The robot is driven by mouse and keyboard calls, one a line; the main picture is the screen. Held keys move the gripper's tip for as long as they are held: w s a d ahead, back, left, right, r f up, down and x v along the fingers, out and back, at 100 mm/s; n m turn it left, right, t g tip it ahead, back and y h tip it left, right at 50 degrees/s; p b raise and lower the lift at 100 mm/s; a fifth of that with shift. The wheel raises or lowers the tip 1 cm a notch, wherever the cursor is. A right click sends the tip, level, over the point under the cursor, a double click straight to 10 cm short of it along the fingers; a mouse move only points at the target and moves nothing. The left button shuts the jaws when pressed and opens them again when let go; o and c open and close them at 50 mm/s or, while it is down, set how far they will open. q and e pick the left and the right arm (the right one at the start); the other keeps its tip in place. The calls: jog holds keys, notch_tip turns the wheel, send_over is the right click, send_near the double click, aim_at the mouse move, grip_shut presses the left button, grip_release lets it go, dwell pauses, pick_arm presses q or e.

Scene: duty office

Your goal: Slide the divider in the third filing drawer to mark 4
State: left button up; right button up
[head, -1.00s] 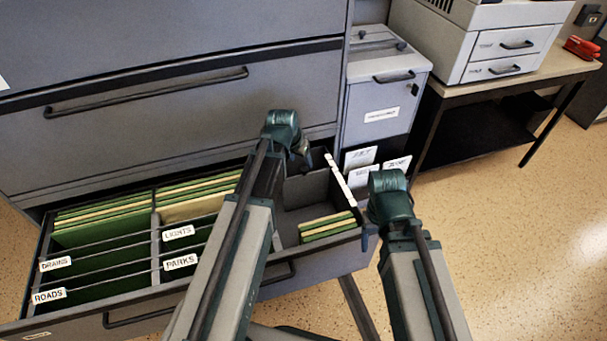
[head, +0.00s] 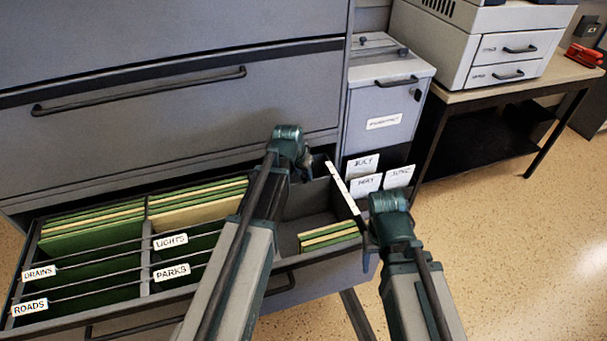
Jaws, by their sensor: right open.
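The open filing drawer (head: 215,292) holds hanging folders on its left and a bay on its right. A grey upright divider plate (head: 308,197) stands across that bay, behind a few green and cream folders (head: 328,236). A white scale strip (head: 342,185) runs along the drawer's right wall; its marks are too small to read. My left gripper (head: 306,170) points down at the back of the bay, close to the divider's top edge; its arm hides the fingers, so I cannot tell whether it touches. My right gripper (head: 371,236) is open and empty by the drawer's front right corner.
Labelled folders, such as PARKS (head: 172,272), fill the left side. A small grey cabinet (head: 387,100) and white label cards (head: 366,184) stand right of the drawer. A printer (head: 485,45) sits on a side table (head: 450,97). The floor at right is clear.

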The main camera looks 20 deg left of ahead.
pick_arm(q)
grip_shut()
dwell(1.0)
